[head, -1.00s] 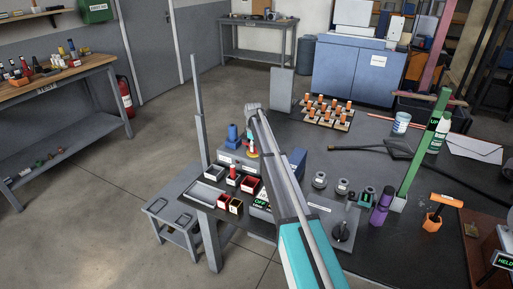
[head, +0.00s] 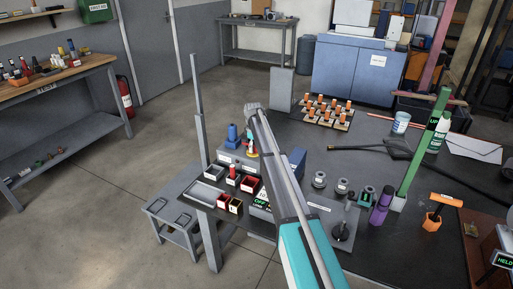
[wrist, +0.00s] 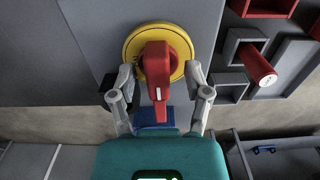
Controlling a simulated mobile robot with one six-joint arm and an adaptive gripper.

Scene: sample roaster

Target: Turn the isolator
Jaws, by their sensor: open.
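The isolator (wrist: 158,70) shows in the wrist view as a red handle on a round yellow plate, fixed to a grey box. In the head view the isolator (head: 251,151) is small and partly hidden by my arm. My gripper (wrist: 156,82) is open, with one finger on either side of the red handle. I cannot tell whether the fingers touch it.
Red and black bins (head: 229,203) stand close by, with a red cylinder (wrist: 259,64) in the wrist view. A blue part (head: 233,133) stands behind the isolator. A green upright post (head: 421,150) and a purple bottle (head: 380,207) stand to the right on the dark table.

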